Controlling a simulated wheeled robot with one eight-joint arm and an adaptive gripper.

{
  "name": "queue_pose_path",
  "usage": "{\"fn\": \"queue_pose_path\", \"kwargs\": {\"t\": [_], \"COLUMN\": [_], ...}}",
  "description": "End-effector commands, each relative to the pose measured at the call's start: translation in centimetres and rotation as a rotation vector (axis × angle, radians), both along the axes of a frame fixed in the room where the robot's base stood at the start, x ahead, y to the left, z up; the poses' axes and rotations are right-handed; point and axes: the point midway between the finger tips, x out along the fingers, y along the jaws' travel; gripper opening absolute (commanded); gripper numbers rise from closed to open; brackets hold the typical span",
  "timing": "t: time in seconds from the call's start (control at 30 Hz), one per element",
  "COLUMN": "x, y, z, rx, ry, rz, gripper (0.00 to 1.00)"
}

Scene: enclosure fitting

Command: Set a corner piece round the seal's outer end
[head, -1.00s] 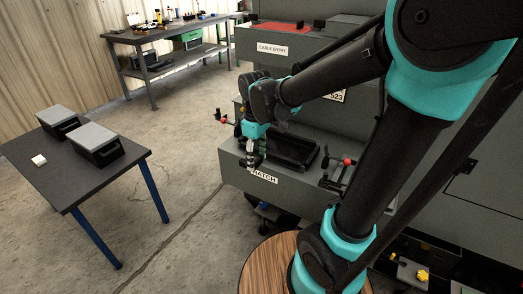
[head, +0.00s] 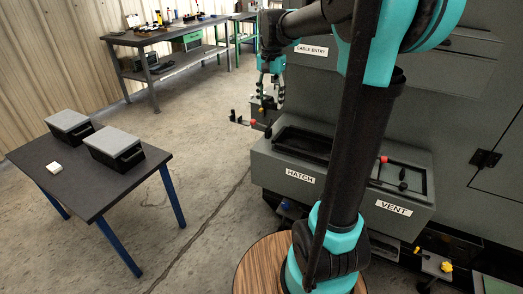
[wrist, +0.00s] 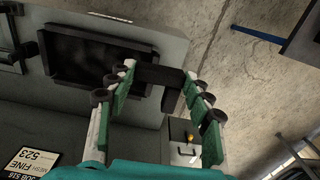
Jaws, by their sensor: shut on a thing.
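My gripper (wrist: 160,80) is shut on a black angled piece (wrist: 158,75), which looks like the corner piece, held across the fingertips. In the head view my gripper (head: 270,85) hangs above the left end of the HATCH housing, and the piece is too small to make out. The HATCH opening (head: 303,143) has a dark raised rim, which also shows in the wrist view (wrist: 95,85), left of the fingers. The held piece appears close to the rim's end in that picture; I cannot tell if they touch. I cannot tell the seal apart from the dark rim.
A clamp with a red knob (head: 384,160) stands right of the opening, by the VENT label (head: 393,208). Another clamp (head: 250,123) sticks out at the left. Floor between is clear.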

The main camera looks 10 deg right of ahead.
Motion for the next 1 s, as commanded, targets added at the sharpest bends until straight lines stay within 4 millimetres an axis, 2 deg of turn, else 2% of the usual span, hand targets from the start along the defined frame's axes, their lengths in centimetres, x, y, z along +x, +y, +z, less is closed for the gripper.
{"fn": "queue_pose_path", "kwargs": {"t": [0.07, 0.17, 0.5, 0.7, 1.0], "x": [0.2, 0.2, 0.3, 0.2, 0.2], "y": [-0.2, -0.2, -0.2, -0.2, -0.2], "z": [-0.3, -1.9, -10.2, -14.3, -17.1], "rx": [0.000, 0.000, 0.000, 0.000, 0.000], "ry": [0.000, 0.000, 0.000, 0.000, 0.000], "rz": [-0.023, -0.029, -0.026, -0.026, -0.025], "gripper": [0.28, 0.28, 0.28, 0.28, 0.28]}}
